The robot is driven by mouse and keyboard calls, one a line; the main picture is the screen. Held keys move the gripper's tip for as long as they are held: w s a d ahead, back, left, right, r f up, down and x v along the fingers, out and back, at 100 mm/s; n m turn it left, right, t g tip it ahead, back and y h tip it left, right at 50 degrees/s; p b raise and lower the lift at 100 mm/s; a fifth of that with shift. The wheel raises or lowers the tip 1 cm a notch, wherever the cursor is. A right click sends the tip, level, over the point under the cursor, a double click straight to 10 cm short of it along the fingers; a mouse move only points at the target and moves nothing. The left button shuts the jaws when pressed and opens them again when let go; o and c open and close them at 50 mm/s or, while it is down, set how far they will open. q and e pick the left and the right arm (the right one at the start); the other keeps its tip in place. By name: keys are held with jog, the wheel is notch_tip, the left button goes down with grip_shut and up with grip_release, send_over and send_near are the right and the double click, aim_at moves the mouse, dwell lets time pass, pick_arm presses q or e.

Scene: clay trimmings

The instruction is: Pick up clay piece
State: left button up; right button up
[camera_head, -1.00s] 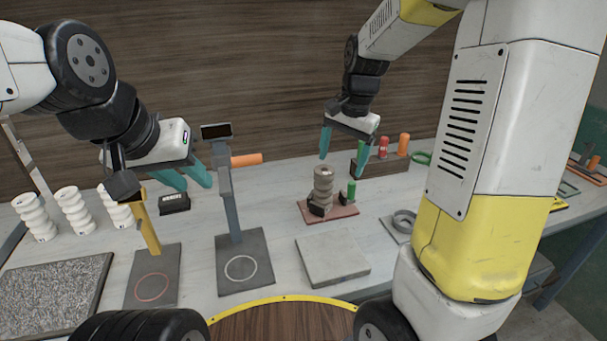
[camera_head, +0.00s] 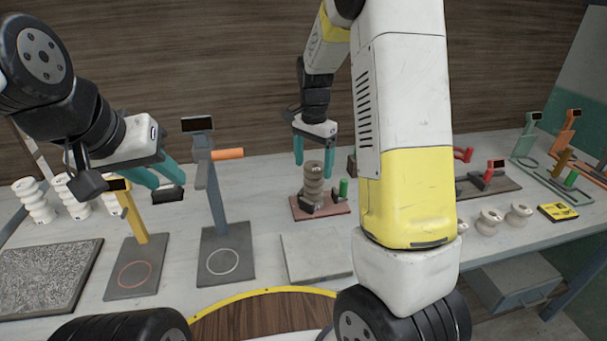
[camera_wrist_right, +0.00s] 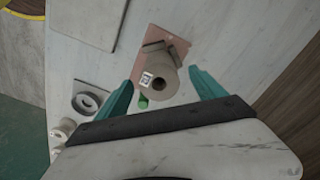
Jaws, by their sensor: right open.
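No thing is plainly marked as the clay piece. In the right wrist view the column (camera_wrist_right: 163,86) shows end-on with a small printed tag. My right gripper (camera_head: 313,160) is open and points down, its teal fingers either side of the column's top with gaps; they also flank it in the right wrist view (camera_wrist_right: 162,78). My left gripper (camera_head: 169,183) looks open and empty at the left, above the bench near the stands.
A pale square slab (camera_head: 316,257) lies in front. Two upright stands, yellow (camera_head: 134,215) and grey (camera_head: 214,195), are at the left, with white ribbed pieces (camera_head: 35,203) behind. My right arm hides part of the bench.

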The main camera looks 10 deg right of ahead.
aim_at(314, 183)
notch_tip(314, 183, down, 7)
jog(key=shift+d+f, duration=0.15)
jog(key=shift+w, duration=0.1)
grip_shut()
dwell(0.4)
